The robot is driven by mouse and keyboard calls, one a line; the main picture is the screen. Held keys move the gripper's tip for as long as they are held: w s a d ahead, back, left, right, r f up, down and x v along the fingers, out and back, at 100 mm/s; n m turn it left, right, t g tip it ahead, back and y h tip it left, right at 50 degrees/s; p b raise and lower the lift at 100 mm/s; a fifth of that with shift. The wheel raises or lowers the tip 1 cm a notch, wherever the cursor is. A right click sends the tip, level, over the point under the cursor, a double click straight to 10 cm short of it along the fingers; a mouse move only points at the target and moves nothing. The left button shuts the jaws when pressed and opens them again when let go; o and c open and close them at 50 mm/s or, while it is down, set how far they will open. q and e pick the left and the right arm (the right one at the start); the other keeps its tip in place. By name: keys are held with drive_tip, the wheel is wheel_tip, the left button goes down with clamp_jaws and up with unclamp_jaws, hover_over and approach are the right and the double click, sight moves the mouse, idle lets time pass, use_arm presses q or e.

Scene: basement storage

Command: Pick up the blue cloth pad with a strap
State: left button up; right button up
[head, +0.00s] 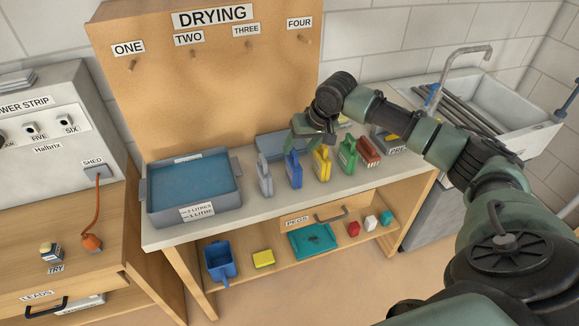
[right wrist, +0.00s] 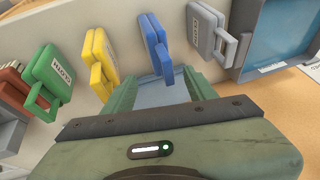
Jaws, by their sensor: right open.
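The blue cloth pad (head: 293,170) stands upright on the grey bench top, between a grey pad and a yellow pad. It also shows in the right wrist view (right wrist: 152,32), with its strap (right wrist: 162,62) toward my gripper. My right gripper (head: 314,132) is above and behind the row of pads. In the right wrist view its fingers (right wrist: 160,86) are spread and empty, with the blue strap just beyond the gap between them. I cannot tell whether they touch. My left gripper is not in view.
Grey (head: 265,174), yellow (head: 321,163) and green (head: 347,157) pads stand close by in the row, with a brown brush-like item (head: 368,152) at its right. A blue-filled tray (head: 152,207) is on the left. A pegboard (head: 220,85) rises behind; a sink (head: 503,103) is right.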

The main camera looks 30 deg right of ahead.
sight(293, 158)
drive_tip(key=p+x, duration=0.1)
drive_tip(key=x, duration=0.2)
drive_tip(key=shift+s+a+f+p, duration=0.15)
drive_tip(key=shift+a+f+p, duration=0.05)
drive_tip(key=shift+p, duration=0.15)
drive_tip(key=shift+x, duration=1.1)
drive_tip(key=shift+f, duration=0.1)
clamp_jaws()
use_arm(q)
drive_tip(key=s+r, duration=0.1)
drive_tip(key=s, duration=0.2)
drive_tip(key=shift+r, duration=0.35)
